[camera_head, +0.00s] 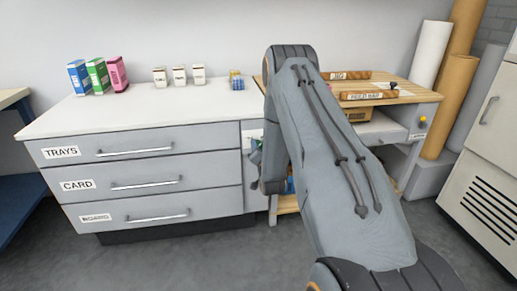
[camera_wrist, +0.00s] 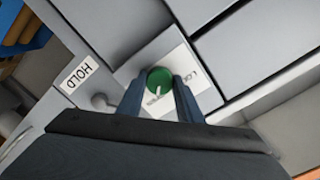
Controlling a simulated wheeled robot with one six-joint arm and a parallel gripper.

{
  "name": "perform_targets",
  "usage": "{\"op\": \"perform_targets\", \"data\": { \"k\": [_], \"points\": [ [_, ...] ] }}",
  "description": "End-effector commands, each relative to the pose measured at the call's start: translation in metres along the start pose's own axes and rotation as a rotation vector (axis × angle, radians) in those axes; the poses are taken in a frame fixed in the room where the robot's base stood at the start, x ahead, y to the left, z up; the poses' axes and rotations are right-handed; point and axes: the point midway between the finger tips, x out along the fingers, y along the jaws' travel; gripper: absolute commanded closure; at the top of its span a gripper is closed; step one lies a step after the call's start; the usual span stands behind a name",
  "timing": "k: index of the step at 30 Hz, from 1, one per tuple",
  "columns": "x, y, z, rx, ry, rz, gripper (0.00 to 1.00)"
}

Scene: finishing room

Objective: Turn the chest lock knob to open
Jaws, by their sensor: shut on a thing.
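The chest lock knob (camera_wrist: 159,77) is a round green knob with a pale pointer line, on a white plate (camera_wrist: 203,84) on the grey chest front. The pointer runs toward the bottom of the wrist picture. Printing on the plate is partly covered and I cannot read it fully. My gripper (camera_wrist: 160,86) is shut on the knob, with one dark finger on each side. In the head view my arm hides the knob and most of the gripper. The grey chest (camera_head: 150,138) has drawers labelled TRAYS and CARD, and a lower one with a blurred label.
A HOLD label (camera_wrist: 79,75) and a small grey round fitting (camera_wrist: 99,102) are close beside the plate. Colored boxes (camera_head: 97,74) and small white cartons (camera_head: 179,76) stand on the chest top. A wooden-topped bench (camera_head: 415,96) and paper rolls (camera_head: 430,55) are at right.

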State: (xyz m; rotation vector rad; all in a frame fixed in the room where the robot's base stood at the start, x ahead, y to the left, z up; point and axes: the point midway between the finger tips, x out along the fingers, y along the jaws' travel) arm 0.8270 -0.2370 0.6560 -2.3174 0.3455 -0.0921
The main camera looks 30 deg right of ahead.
Motion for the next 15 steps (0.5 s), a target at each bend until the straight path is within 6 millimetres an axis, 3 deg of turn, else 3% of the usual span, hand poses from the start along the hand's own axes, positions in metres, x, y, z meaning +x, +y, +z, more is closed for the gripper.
{"op": "perform_targets", "data": {
  "k": [9, 10, 13, 15],
  "points": [
    [-0.0003, 0.0006, 0.0001, 0.003, 0.000, 0.001, 0.90],
    [-0.0003, 0.0006, 0.0001, 0.002, 0.000, 0.001, 0.66],
    [-0.0003, 0.0005, 0.0001, 0.002, 0.000, 0.001, 0.49],
    [-0.0002, 0.0004, 0.0001, 0.002, 0.000, 0.001, 0.49]
  ]
}}
